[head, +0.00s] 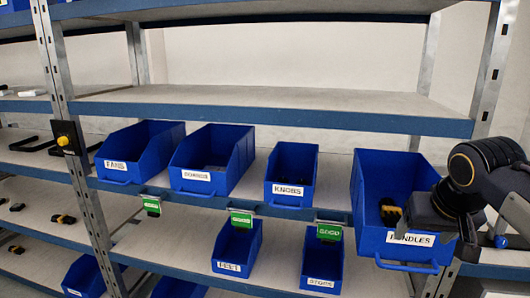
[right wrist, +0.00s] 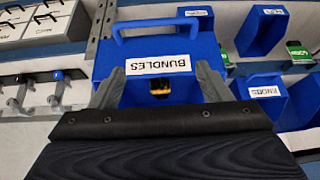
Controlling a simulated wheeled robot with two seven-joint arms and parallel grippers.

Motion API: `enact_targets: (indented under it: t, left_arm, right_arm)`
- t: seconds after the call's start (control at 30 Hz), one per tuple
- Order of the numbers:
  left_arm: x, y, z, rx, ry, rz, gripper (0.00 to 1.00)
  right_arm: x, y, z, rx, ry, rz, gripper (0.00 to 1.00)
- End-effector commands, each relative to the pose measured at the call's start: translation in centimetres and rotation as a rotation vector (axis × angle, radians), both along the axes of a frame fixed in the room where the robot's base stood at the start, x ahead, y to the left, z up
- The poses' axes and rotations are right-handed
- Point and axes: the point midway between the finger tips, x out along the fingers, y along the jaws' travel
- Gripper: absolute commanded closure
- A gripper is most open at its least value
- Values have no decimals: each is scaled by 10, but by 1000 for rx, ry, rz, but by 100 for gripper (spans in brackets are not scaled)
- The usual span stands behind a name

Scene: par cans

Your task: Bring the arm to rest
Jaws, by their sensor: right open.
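My right arm comes in from the right in the head view. Its dark gripper (head: 432,212) is at the front of the blue bin labelled BUNDLES (head: 372,190), partly covering that bin and its label. In the right wrist view the two grey fingers (right wrist: 160,70) are apart, with nothing held between them. The BUNDLES bin (right wrist: 140,55) lies beyond them. A yellow and black item (head: 390,212) is inside the bin and also shows between the fingers in the right wrist view (right wrist: 160,87). My left gripper is not in view.
Blue bins labelled FANS (head: 118,168), KNOBS (head: 291,190) and FEET (head: 229,267) stand on the metal shelving, among several others. Green tags hang from a shelf edge. The upper shelf (head: 270,100) is empty. A grey post (head: 492,70) stands close to my right arm.

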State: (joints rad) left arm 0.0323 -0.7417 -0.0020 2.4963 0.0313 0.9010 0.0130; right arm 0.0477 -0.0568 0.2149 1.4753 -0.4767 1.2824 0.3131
Motion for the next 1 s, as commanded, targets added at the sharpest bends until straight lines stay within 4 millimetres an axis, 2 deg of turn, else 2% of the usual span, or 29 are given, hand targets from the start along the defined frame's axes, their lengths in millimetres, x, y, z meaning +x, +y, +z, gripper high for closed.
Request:
enact_targets:
  t: [0.17,0.37,0.47,0.6,0.7,0.83,1.0]
  left_arm:
    - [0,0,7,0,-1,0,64]
    - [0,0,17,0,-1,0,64]
    - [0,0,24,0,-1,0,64]
    - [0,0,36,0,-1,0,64]
    - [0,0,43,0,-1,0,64]
    - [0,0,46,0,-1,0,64]
    - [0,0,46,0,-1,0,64]
  right_arm:
    - [-26,7,-8,23,6,31,29]
    - [-70,21,-32,79,17,78,29]
    - [-99,31,-50,126,18,101,29]
    - [-151,54,-86,224,13,129,29]
    - [-181,72,-112,297,2,139,29]
    - [-203,89,-135,356,-8,144,29]
    - [-210,95,-143,376,-11,146,29]
